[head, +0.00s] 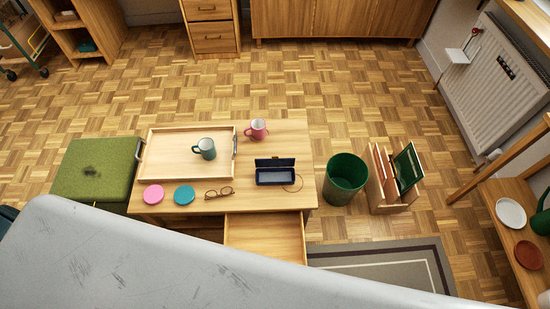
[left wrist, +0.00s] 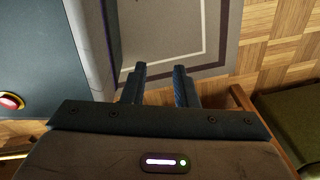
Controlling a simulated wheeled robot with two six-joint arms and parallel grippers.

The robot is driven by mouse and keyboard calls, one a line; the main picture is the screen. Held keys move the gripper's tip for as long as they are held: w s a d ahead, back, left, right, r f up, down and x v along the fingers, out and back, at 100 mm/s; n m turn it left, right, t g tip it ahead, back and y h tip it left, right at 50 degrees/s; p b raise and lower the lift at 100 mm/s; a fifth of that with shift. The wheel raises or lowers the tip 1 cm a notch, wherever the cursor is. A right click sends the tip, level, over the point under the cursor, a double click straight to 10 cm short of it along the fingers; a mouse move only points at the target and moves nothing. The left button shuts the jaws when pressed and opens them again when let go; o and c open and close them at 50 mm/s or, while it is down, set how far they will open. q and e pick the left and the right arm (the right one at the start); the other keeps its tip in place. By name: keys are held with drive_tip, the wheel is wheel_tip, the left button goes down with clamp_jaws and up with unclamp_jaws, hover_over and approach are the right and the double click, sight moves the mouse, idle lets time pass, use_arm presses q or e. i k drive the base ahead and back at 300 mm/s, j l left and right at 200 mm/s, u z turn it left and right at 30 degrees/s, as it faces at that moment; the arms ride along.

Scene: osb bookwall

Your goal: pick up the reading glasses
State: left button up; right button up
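The reading glasses (head: 219,192) lie on the wooden table (head: 230,125) near its front edge, with brown frames. They are right of a teal disc (head: 184,195) and left of an open dark blue case (head: 275,174). In the left wrist view my left gripper (left wrist: 160,70) shows two dark fingers standing apart with nothing between them, above the floor and a bordered rug (left wrist: 215,45). The glasses are not in the left wrist view. Neither gripper shows in the head view, and my right gripper is in no view.
An open drawer (head: 265,234) juts from the front. A green bin (head: 345,178) and green stool (head: 97,170) flank the table.

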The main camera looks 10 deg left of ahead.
sight(228, 191)
drive_tip(key=j+u, duration=0.15)
drive_tip(key=u, duration=0.9)
